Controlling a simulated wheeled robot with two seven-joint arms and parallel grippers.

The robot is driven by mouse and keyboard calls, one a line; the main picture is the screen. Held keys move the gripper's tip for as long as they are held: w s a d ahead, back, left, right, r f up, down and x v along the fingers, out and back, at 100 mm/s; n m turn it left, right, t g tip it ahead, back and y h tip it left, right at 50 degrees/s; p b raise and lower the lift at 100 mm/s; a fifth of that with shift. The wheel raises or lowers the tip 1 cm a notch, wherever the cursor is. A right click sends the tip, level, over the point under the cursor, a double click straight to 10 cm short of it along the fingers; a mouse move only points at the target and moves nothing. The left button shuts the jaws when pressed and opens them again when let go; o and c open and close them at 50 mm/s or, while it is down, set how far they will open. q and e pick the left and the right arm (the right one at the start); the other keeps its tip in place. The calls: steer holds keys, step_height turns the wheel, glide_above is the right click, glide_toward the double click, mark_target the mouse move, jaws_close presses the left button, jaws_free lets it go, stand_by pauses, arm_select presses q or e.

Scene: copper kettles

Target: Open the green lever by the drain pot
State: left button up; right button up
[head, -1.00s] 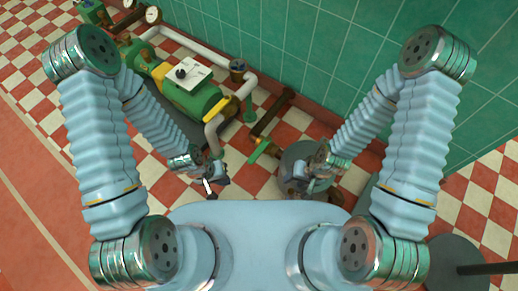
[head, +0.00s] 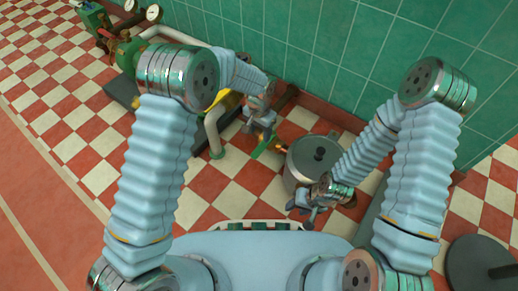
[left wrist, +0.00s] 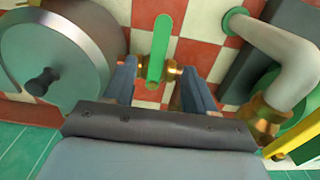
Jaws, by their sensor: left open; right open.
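The green lever (head: 262,147) sits on a brass pipe fitting beside the grey lidded drain pot (head: 312,160). In the left wrist view the lever (left wrist: 158,50) stands upright in the picture between my open left fingers, touching neither. Brass fitting shows on both sides of it, and the pot (left wrist: 55,75) is at the left. My left gripper (head: 262,125) is just above the lever in the head view; how far the fingers reach past it is unclear. My right gripper (head: 306,208) is open and empty in front of the pot.
A pale pipe (head: 212,130) runs down left of the lever; it also shows at the right of the left wrist view (left wrist: 275,45). Green pump machinery stands further left, partly hidden by my left arm. The green tiled wall (head: 330,60) is behind. Checkered floor lies open at left.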

mark_target(259, 149)
arm_select(q)
step_height(259, 149, down, 9)
steer(key=shift+f+b, duration=0.1)
steer(key=shift+b, duration=0.7)
steer(key=shift+c, duration=0.3)
jaws_close()
